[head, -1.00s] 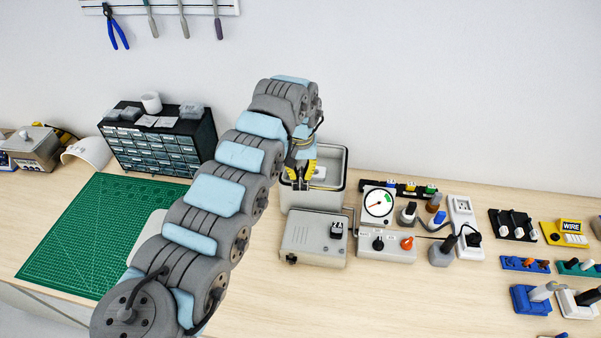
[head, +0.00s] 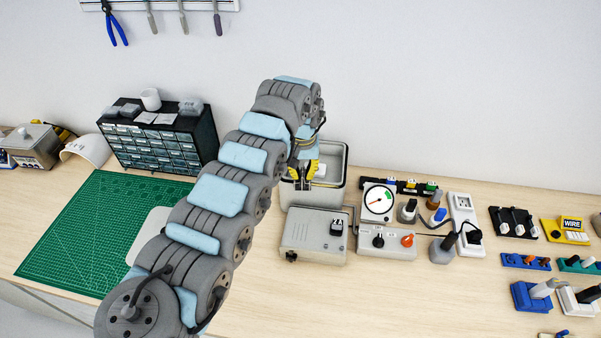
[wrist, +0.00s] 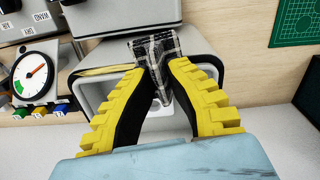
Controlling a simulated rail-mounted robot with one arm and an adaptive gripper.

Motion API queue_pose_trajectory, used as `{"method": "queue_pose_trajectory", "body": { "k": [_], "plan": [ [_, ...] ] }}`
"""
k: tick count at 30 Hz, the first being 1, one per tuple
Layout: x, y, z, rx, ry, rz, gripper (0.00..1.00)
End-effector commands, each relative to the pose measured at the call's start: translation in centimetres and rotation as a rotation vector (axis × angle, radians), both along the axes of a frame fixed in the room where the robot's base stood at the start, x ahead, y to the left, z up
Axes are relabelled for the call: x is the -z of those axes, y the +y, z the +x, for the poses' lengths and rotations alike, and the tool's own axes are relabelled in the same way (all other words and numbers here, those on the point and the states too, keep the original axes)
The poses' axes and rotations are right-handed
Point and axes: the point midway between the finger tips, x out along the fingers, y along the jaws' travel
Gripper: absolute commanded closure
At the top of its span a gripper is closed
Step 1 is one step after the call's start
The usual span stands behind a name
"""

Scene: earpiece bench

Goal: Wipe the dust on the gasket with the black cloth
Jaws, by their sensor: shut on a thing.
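My gripper (wrist: 155,65) has yellow fingers with black pads and is shut on a black cloth with a pale check pattern (wrist: 152,46). In the head view my gripper (head: 303,184) is at the front side of an open grey container (head: 341,165). In the wrist view a dark gasket line runs around the container's rim (wrist: 212,62). A tan, dust-like streak (wrist: 105,70) lies along that rim, left of the cloth. The cloth is over the rim beside the streak; I cannot tell whether it touches. The fingers hide part of the rim.
A grey box with a dark knob (head: 314,238) stands right in front of the container. A dial gauge (head: 378,203) and a switch box (head: 386,244) are to its right. A drawer cabinet (head: 160,140) and green mat (head: 90,225) are left. Bare bench lies in front.

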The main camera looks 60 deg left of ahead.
Motion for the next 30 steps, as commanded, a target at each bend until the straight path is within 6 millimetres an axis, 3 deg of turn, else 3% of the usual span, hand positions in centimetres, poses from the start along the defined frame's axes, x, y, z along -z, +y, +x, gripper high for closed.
{"method": "queue_pose_trajectory", "body": {
  "k": [30],
  "plan": [
    [0.3,-3.5,4.9,0.0,-0.001,0.0,1.0]
  ]
}}
